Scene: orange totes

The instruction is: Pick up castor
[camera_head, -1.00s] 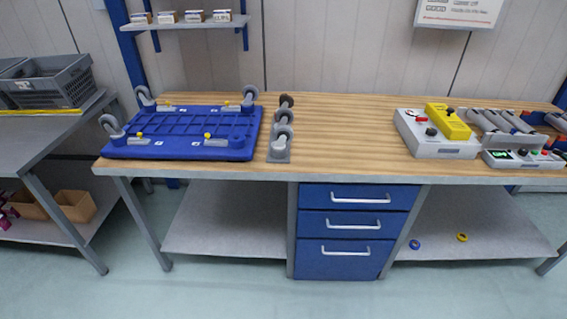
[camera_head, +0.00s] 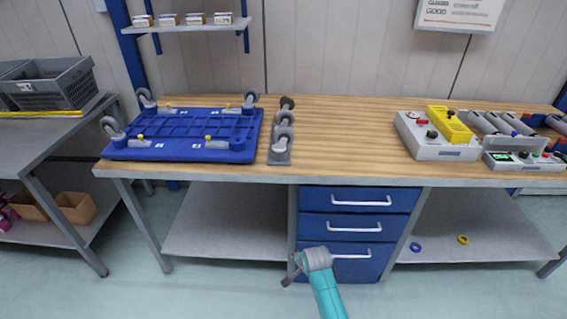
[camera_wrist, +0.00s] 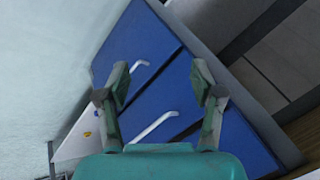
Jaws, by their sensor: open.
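Grey castors (camera_head: 281,148) stand in a short row on the wooden workbench, just right of an upturned blue dolly (camera_head: 185,145). The dolly carries castors at three of its corners; its front right corner shows none. My gripper (camera_head: 292,275) is low in front of the bench's blue drawers, below the tabletop and well away from the castors. In the wrist view my gripper (camera_wrist: 162,90) has its two fingers wide apart with nothing between them. The drawer fronts show beyond the fingers; no castor is seen in that view.
The workbench (camera_head: 350,140) is bare between the castors and the grey and yellow control boxes (camera_head: 440,135) at right. Its front edge lies above my gripper. Blue drawers (camera_head: 358,200) hang under it. A side table with a grey crate (camera_head: 48,85) stands left.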

